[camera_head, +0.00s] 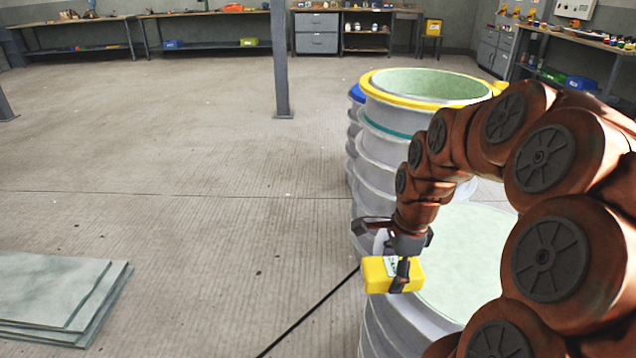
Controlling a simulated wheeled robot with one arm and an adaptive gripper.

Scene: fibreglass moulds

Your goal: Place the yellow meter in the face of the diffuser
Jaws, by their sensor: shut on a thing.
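The yellow meter (378,277) is a small yellow box held in my gripper (399,274). My gripper is shut on it, and a dark finger crosses its near face. The meter is over the left edge of a near white cylindrical mould (465,255) with a pale greenish top. I cannot tell whether it touches this mould. No part is clearly recognisable as the diffuser's face. My arm hides much of the near mould's right side.
Behind stands a tall stack of white ribbed moulds (385,155) with a yellow rim (375,90). A thin black line, perhaps a cable (308,312), slants down the floor. Pale sheets (50,290) lie at left. A grey post (281,60) stands behind. The middle floor is clear.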

